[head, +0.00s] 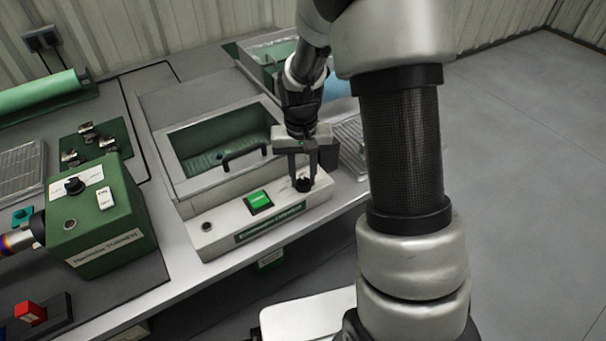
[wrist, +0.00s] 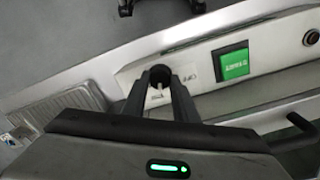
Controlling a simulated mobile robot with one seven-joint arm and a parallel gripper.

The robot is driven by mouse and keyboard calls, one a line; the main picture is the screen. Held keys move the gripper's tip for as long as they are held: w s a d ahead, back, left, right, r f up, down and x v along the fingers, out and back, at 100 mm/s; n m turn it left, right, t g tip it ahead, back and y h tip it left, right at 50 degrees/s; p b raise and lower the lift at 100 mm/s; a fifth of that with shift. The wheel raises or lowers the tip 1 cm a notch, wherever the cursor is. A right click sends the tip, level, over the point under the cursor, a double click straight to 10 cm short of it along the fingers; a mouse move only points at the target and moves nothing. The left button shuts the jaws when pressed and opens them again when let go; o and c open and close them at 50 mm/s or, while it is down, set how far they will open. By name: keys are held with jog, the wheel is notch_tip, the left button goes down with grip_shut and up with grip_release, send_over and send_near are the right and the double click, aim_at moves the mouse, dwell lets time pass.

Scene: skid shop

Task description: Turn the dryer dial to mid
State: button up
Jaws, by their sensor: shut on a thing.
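A round black dial (head: 303,184) sits at the right end of the pale front panel (head: 220,229) of a grey lidded machine. My gripper (head: 303,178) points down over this panel, its two fingers on either side of the dial and shut on it. In the wrist view, the dial (wrist: 160,76) shows between the fingertips, with a white plate under it. Its marks are partly hidden by the fingers, so I cannot read the dial's setting. A second black dial (head: 74,186) is on a green box (head: 102,222) at the left, apart from my gripper.
A lit green button (head: 259,201) and a small round black button (head: 207,226) are left of the gripped dial. A black handle (head: 245,158) on the lid stands close behind. A red block (head: 30,312) lies front left. Open floor is at right.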

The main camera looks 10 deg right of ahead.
aim_at(302, 181)
dwell(0.5)
jog(key=o, duration=1.1)
jog(key=shift+c, duration=0.2)
notch_tip(302, 181, up, 18)
jog(key=p, duration=0.3)
jog(key=shift+a+f, duration=0.25)
jog(key=s+r+n+t, duration=0.1)
jog(key=s+r+t, duration=0.3)
jog(key=s, duration=0.5)
jog(key=s+r+n+t, duration=0.1)
jog(key=s+r, duration=0.6)
jog(key=s, duration=0.3)
notch_tip(302, 181, up, 14)
jog(key=p, duration=1.4)
jog(key=shift+s+d+f+t, duration=0.15)
jog(key=shift+d+f+t, duration=0.1)
jog(key=shift+t, duration=0.05)
